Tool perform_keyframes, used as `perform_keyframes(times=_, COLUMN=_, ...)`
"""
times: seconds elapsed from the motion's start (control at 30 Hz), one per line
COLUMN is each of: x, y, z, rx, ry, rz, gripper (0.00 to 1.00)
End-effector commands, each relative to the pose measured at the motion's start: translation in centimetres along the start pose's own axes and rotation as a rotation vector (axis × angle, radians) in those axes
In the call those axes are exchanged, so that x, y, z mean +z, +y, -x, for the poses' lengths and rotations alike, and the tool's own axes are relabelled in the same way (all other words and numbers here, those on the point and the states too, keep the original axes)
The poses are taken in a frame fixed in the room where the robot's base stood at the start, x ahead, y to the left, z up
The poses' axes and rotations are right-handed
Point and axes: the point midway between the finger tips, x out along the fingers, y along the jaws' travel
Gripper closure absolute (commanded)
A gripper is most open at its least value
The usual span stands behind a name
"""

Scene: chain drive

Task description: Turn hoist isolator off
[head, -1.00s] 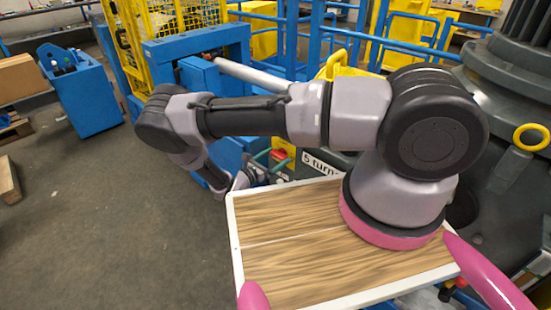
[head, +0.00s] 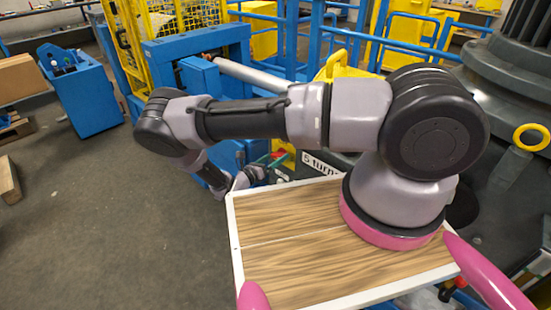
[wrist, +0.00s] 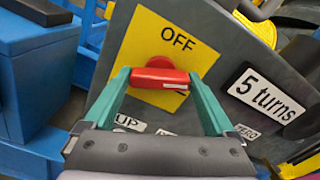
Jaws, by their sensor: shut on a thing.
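The hoist isolator is a red rotary handle (wrist: 160,77) on a yellow plate (wrist: 190,53) marked OFF in the wrist view. The handle lies roughly crosswise in that picture, with a white mark near its right end. My gripper (wrist: 159,80) has its green fingers on either side of the handle's ends and is shut on it. In the head view my gripper (head: 279,160) is beyond the wooden board's far edge, and the handle is too small to make out clearly there.
A grey panel carries a "5 turns" label (wrist: 268,93) right of the plate. Small UP (wrist: 128,124) and ZERO labels sit below, partly hidden by my gripper. A blue machine frame (head: 195,50) stands behind my arm. Open floor (head: 100,220) lies to the left.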

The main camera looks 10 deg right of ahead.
Motion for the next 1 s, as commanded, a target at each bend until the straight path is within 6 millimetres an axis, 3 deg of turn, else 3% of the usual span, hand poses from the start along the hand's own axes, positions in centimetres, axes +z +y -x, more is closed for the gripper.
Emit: perform_keyframes(times=1.0, x=-0.10, y=0.23, z=0.11, rx=0.003, ry=0.000, rz=0.937, gripper=0.66)
